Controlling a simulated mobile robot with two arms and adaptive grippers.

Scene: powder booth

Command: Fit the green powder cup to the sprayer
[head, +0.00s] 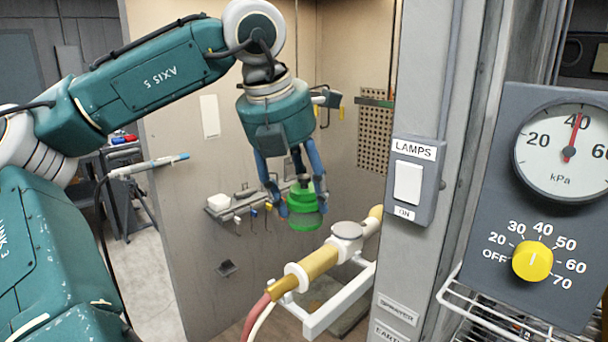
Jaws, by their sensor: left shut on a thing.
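My left gripper (302,203) hangs from the arm with its blue fingers pointing down, shut on the green powder cup (306,221). The cup is held in the air inside the booth, roughly upright. The sprayer (318,262) is a yellow tubular body with white collars, lying on a white stand. A round grey-white fitting (347,231) sits on top of it. In the picture the cup is to the left of this fitting and a little higher, apart from it. My right gripper is out of view.
A red hose (257,314) and a pale one leave the sprayer's near end. A shelf with hooks (236,203) is on the booth wall. On the right are the LAMPS switch (408,183), a gauge (569,150) near 40 kPa and a yellow knob (532,261).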

